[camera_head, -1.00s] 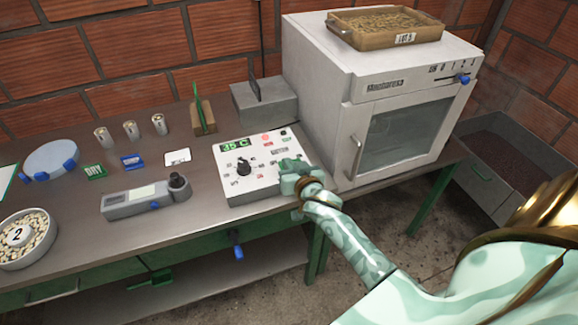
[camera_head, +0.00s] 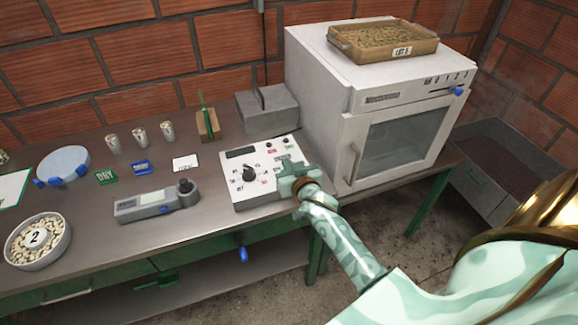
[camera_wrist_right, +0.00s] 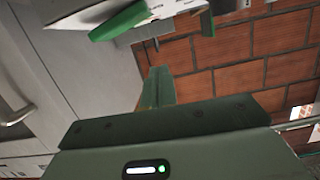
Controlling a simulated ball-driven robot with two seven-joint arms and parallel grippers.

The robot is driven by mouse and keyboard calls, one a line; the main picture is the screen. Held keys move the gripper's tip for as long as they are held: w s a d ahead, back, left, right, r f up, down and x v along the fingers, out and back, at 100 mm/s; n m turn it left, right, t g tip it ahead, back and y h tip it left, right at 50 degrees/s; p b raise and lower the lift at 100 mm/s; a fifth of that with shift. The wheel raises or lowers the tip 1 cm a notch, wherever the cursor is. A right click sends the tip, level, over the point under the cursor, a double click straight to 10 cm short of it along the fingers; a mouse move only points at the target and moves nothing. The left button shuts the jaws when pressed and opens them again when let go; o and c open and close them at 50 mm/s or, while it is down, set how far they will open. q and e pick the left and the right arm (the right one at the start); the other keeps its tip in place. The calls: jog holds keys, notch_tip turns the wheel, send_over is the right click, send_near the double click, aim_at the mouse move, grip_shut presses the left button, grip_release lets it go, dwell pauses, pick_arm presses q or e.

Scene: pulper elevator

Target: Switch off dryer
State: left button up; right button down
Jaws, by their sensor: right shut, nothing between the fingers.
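A white control box (camera_head: 238,190) lies on the bench with a black knob (camera_head: 249,174), small buttons and a display (camera_head: 240,153) that is dark. A white cabinet (camera_head: 318,75) with a glass door (camera_head: 402,135) stands to its right; a blue-tipped lever (camera_head: 459,91) sits at the upper right of its front, by a row of marks. My right gripper (camera_head: 290,174) is shut and empty at the right part of the control box, covering some of its face; contact cannot be told. Its green fingers show in the right wrist view (camera_wrist_right: 157,88). My left gripper is not in view.
A wooden tray of beans (camera_head: 385,38) sits on the cabinet. A grey handheld meter (camera_head: 157,204), a bowl of beans (camera_head: 40,240) and several small metal cups (camera_head: 139,135) stand on the bench (camera_head: 110,235). A grey bin (camera_head: 490,180) is at right.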

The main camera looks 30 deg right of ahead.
jog(key=p+v, duration=0.1)
jog(key=v, duration=0.7)
jog(key=shift+s+a+f, duration=0.2)
jog(key=shift+s+f, duration=0.05)
jog(key=shift+s, duration=0.2)
jog(key=s+a+f+n+g+y, duration=0.15)
jog(key=s+f, duration=0.25)
jog(key=f, duration=0.5)
jog(key=s+a+f+n+g+y+b, duration=0.1)
jog(key=s+a+f+g, duration=0.25)
jog(key=f, duration=0.45)
jog(key=s+a+f+n+g+y, duration=0.1)
jog(key=s+f+n, duration=0.1)
jog(key=s+f, duration=0.5)
jog(key=s+f+g+b, duration=0.1)
jog(key=s+f+g, duration=0.1)
jog(key=s+f, duration=0.4)
jog(key=s+f+n+g+b, duration=0.1)
jog(key=s+f+g, duration=0.2)
jog(key=s, duration=0.9)
jog(key=s+f+n+g, duration=0.1)
jog(key=s+f+g, duration=0.2)
jog(key=s+f, duration=0.6)
jog(key=shift+s+d+f+b, duration=0.15)
jog(key=shift+s+f+b, duration=0.2)
jog(key=shift+b, duration=0.05)
